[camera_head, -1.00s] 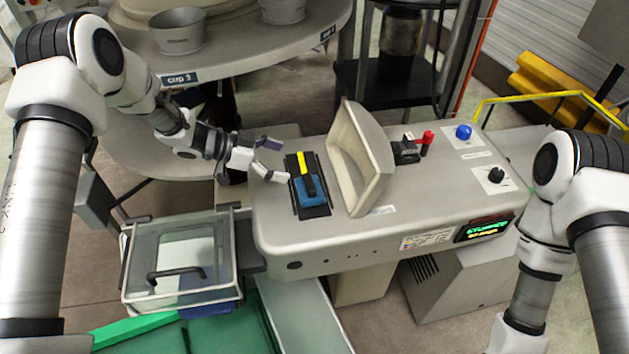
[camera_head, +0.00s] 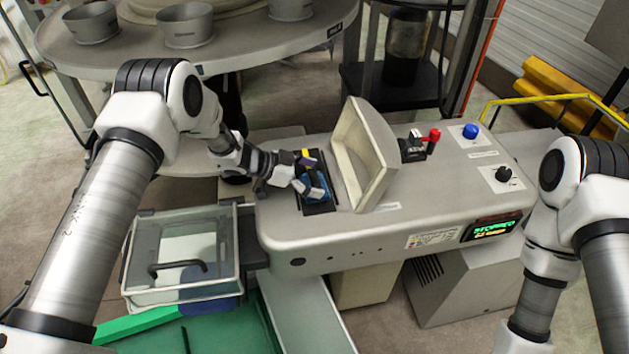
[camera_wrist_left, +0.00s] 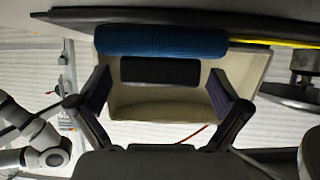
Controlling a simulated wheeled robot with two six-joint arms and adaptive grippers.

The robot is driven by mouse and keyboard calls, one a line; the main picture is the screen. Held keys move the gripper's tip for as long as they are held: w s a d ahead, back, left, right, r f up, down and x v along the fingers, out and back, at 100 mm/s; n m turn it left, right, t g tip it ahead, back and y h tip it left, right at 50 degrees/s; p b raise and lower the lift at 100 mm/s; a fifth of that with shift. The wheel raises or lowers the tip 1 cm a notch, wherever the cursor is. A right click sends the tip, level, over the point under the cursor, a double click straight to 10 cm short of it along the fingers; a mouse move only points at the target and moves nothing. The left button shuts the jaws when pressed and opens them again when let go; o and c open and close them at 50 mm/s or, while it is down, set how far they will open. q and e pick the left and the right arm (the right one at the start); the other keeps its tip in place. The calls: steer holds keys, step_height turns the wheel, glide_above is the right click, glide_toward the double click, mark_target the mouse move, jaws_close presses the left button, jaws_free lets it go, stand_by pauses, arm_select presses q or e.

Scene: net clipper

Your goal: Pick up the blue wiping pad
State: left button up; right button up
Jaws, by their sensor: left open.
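The blue wiping pad (camera_head: 313,187) lies on a dark mat (camera_head: 319,208) on top of the grey machine, left of the cream hood. My left gripper (camera_head: 315,176) is at the pad, one finger on its far side and one toward the near side, and partly hides it. In the left wrist view the pad (camera_wrist_left: 160,40) shows as a ribbed blue strip with a black handle block (camera_wrist_left: 160,71). The open left fingers (camera_wrist_left: 160,92) stand on either side of the block, with visible gaps. The right gripper is out of view.
The cream hood (camera_head: 375,165) stands close right of the pad. A red-handled lever (camera_head: 433,136), blue button (camera_head: 470,131) and black knob (camera_head: 503,174) are farther right. A clear lidded box (camera_head: 178,245) sits at lower left. The round table (camera_head: 240,52) with cups is behind.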

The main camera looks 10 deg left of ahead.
arm_select(q)
steer(key=c, duration=1.2)
